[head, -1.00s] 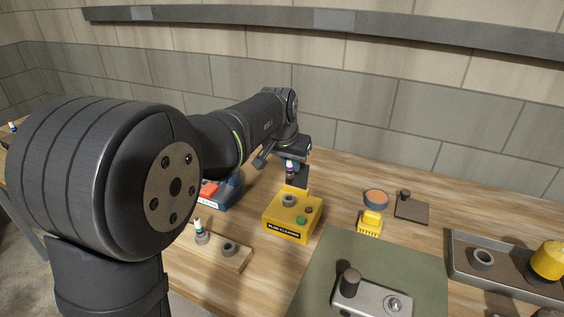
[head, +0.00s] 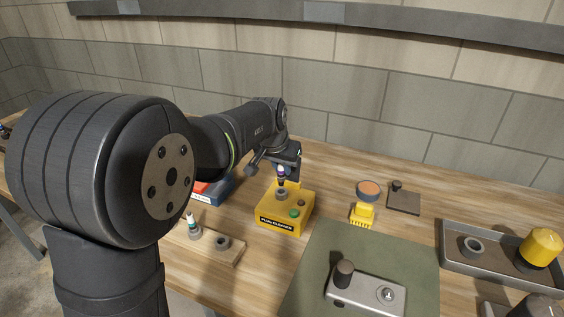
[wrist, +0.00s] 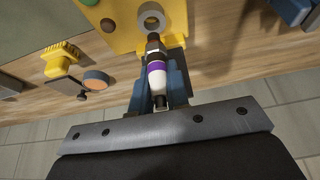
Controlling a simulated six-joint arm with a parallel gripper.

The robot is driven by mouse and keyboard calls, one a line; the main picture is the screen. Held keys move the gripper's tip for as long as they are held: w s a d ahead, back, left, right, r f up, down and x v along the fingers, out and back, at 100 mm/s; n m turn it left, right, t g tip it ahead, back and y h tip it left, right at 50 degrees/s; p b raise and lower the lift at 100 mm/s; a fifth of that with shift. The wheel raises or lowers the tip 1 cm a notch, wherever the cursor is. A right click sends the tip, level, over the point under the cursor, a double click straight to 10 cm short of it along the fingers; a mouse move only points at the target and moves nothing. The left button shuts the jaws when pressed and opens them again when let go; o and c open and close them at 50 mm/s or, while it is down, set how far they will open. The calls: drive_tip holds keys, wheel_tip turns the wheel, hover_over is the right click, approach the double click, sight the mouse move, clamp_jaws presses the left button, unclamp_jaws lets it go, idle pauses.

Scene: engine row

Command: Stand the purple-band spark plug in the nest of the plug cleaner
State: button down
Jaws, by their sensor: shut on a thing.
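The purple-band spark plug (wrist: 156,72) is held between the fingers of my gripper (wrist: 158,88) in the wrist view. Its white body and purple band show, and its dark metal end points toward the nest (wrist: 151,17), a grey ring on the yellow plug cleaner (wrist: 120,18). In the head view the plug (head: 281,172) appears upright just above the nest (head: 281,194) of the plug cleaner (head: 284,221). My gripper (head: 283,171) is at the cleaner's back side. Whether the plug's lower tip touches the ring, I cannot tell.
A wooden block (head: 211,244) with a white plug in one holder and an empty ring stands left of the cleaner. A blue box (head: 216,190) is behind it. A yellow brush (head: 362,214), an orange-topped round dish (head: 367,190) and a green mat (head: 350,255) lie right.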

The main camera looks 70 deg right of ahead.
sight(281, 176)
drive_tip(key=shift+f, duration=1.9)
drive_tip(key=c, duration=1.3)
unclamp_jaws()
drive_tip(key=v, duration=1.7)
drive_tip(key=shift+a+r, duration=0.15)
drive_tip(key=shift+r, duration=0.05)
drive_tip(key=shift+f, duration=0.15)
